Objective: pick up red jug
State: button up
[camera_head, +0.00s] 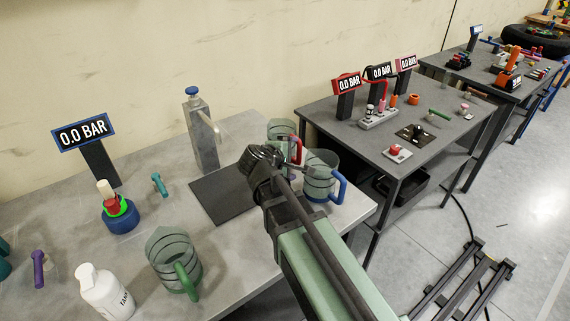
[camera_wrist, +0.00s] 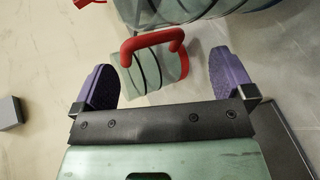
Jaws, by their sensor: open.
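The red jug (camera_head: 279,132) is a clear greenish jug with dark bands and a red handle. In the head view it stands near the back right of the grey table, partly hidden by my gripper (camera_head: 262,165) and another jug. In the wrist view its red handle (camera_wrist: 151,40) and a banded part of the body show ahead of my gripper (camera_wrist: 160,78). The two purple fingers are open, one to each side of the handle's line. I see nothing gripped. Whether a finger touches the jug cannot be told.
A similar jug with a blue handle (camera_head: 322,172) stands close to the right. A green-handled jug (camera_head: 174,258) and a white bottle (camera_head: 103,290) stand in front left. A metal dispenser (camera_head: 203,135) stands behind a dark mat (camera_head: 222,192). The table's right edge is close.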

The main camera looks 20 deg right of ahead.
jog(key=w+a+f+n+t+b, duration=0.1)
jog(key=n+b, duration=0.1)
jog(key=w+a+f+n+t+h+b, duration=0.1)
jog(key=w+f+n+b, duration=0.1)
jog(key=n, duration=0.1)
jog(key=w+a+f+n+h+b, duration=0.1)
jog(key=n+b, duration=0.1)
jog(key=shift+w+a+f+t, duration=0.1)
jog(key=shift+w+f+t, duration=0.15)
jog(key=shift+t, duration=0.15)
jog(key=a+n+b, duration=0.1)
jog(key=n, duration=0.2)
jog(key=w+a+n+t+h+b, duration=0.1)
jog(key=n, duration=0.1)
jog(key=w+a+n+t+b, duration=0.1)
jog(key=n+b, duration=0.1)
jog(key=n, duration=0.1)
jog(key=shift+w+n+h, duration=0.1)
jog(key=shift+n+h, duration=0.2)
jog(key=shift+h, duration=0.1)
jog(key=shift+a+r+t, duration=0.1)
jog(key=shift+r+t, duration=0.2)
jog(key=shift+w+r, duration=0.1)
jog(key=x, duration=1.1)
jog(key=shift+s, duration=0.25)
jog(key=c, duration=0.6)
notch_tip(320, 180, up, 20)
jog(key=p, duration=2)
